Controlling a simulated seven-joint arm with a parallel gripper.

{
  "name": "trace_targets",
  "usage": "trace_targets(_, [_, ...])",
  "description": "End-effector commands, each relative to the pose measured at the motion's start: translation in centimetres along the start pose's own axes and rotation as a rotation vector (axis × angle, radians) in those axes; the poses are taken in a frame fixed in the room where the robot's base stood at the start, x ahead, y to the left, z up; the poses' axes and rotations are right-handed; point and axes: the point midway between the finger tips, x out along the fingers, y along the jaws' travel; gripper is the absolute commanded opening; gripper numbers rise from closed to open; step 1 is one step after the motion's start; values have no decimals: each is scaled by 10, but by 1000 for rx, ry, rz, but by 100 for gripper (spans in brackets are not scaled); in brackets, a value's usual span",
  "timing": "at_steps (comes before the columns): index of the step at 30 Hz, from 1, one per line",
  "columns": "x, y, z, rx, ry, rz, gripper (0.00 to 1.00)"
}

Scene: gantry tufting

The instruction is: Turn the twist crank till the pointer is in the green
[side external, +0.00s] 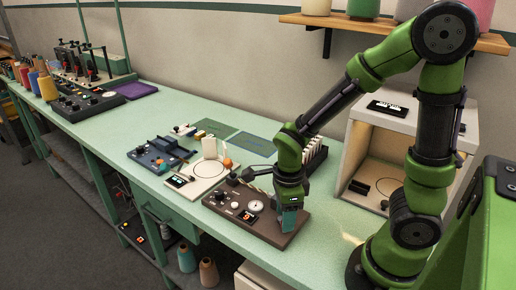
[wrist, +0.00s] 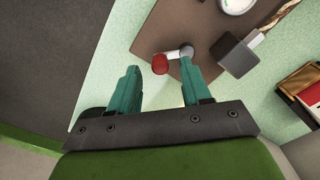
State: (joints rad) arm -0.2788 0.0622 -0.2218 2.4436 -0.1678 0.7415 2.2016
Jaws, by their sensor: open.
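A brown board (side external: 240,219) carries the twist unit, and it also shows in the wrist view (wrist: 205,22). The crank (wrist: 176,57) has a red knob (wrist: 160,64) on a short pale arm from a grey hub. My gripper (wrist: 161,78), over the board's right end in the side view (side external: 290,222), is open. Its two teal fingers appear on either side of the red knob; I cannot tell whether they touch it. The crank is hidden in the side view. A white dial (side external: 257,206) sits on the board; its pointer and green zone are too small to read.
A dark block (wrist: 234,54) with a twisted yarn stands beside the crank. A small display and knobs sit on the board's left part. A white panel with a ring (side external: 202,175) lies left of the board. An open cabinet (side external: 375,150) stands behind my arm.

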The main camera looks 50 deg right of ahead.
Motion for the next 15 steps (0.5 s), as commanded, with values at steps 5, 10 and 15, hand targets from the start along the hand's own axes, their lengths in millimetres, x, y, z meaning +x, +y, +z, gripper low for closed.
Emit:
trace_targets(5, [-41,-1,1,0,-9,-7,48])
trace_targets(10, [-83,-1,1,1,-9,-7,48])
trace_targets(15, [-120,-1,1,1,-7,-6,48])
